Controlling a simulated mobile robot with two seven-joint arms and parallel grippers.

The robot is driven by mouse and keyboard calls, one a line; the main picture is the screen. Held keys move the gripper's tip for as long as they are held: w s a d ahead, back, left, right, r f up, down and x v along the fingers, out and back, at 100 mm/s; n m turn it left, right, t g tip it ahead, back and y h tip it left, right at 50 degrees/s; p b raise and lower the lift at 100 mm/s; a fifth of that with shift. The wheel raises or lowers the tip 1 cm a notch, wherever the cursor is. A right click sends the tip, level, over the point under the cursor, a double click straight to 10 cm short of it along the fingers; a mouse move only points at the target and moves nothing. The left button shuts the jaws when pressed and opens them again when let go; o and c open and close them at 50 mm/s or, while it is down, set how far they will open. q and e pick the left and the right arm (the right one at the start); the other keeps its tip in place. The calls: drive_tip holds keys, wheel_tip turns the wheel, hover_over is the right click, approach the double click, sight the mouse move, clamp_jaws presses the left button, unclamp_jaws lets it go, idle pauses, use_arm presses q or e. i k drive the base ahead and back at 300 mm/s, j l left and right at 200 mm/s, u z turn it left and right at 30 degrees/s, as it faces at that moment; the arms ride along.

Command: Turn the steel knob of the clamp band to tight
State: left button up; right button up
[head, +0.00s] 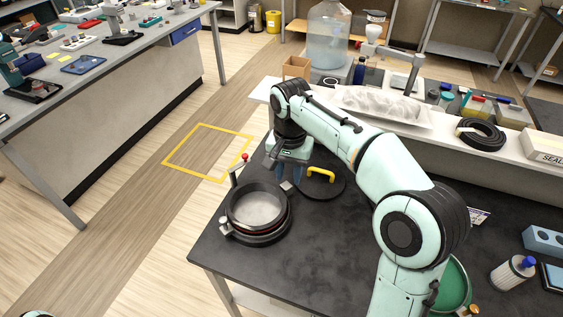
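A round black port ring (262,238) with a pale inside stands near the left corner of the dark table. A band with a thin red line runs around it. A small steel piece that looks like the clamp knob (225,222) sticks out at the ring's left front; its setting is too small to read. A lever with a red ball (244,157) stands up at the ring's back left. My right gripper (287,185) points down behind and to the right of the ring, apart from the knob. Its fingertips are small and partly hidden, so its opening is unclear. My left gripper is out of view.
A black round lid with a yellow handle (320,174) lies just right of my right gripper. A white shelf (480,160) with a tray, bottles and black hose (481,134) runs behind. A green bowl (453,288) is at the right front.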

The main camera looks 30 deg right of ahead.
sight(223, 220)
drive_tip(key=k+j, duration=0.8)
